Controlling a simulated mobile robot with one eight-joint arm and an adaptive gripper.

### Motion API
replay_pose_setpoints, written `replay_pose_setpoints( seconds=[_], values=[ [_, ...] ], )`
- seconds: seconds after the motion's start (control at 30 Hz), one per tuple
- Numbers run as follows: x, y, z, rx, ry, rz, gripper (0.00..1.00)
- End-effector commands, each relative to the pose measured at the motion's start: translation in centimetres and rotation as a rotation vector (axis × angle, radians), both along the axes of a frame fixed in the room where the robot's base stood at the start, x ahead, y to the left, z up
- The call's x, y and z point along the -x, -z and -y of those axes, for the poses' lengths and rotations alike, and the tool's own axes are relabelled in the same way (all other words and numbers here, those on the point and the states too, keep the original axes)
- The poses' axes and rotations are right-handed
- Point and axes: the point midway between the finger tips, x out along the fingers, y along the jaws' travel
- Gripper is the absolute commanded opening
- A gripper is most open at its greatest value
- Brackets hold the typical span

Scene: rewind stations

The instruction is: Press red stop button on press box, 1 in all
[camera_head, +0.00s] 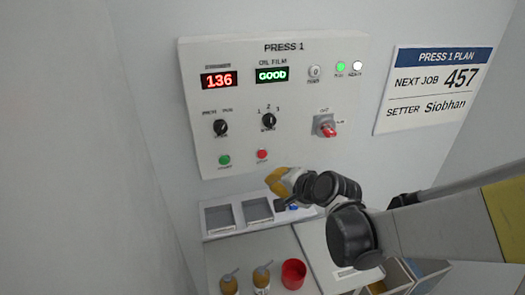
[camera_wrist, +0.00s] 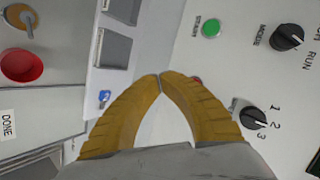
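The press box (camera_head: 295,95) is a pale panel marked PRESS 1 on the wall. Its red stop button (camera_head: 262,155) is at the lower middle, right of the green start button (camera_head: 224,160). My gripper (camera_head: 276,180) is just below and right of the red button in the head view, apart from it. In the wrist view my gripper's yellow fingers (camera_wrist: 160,76) meet at the tips with nothing between them. The red button (camera_wrist: 197,79) shows there only as a sliver behind the right finger. The green button (camera_wrist: 211,28) is in full view.
Black selector knobs (camera_head: 268,120) and a red-handled switch (camera_head: 326,127) stick out of the panel. Below is a ledge with grey recesses (camera_head: 219,218). A red cup (camera_head: 293,273) and two brown-bodied items (camera_head: 261,277) stand lower down. The plan sign (camera_head: 434,89) hangs at right.

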Motion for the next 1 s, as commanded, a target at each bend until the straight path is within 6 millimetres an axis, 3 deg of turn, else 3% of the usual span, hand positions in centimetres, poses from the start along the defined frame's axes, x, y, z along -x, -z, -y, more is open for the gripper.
replay_pose_setpoints(
  seconds=[0.6, 1.0],
  values=[
    [-7.2, 0.1, -2.1, 0.001, -0.001, 0.0, 0.0],
    [-8.1, 0.0, -2.3, 0.001, -0.001, 0.0, 0.0]
  ],
)
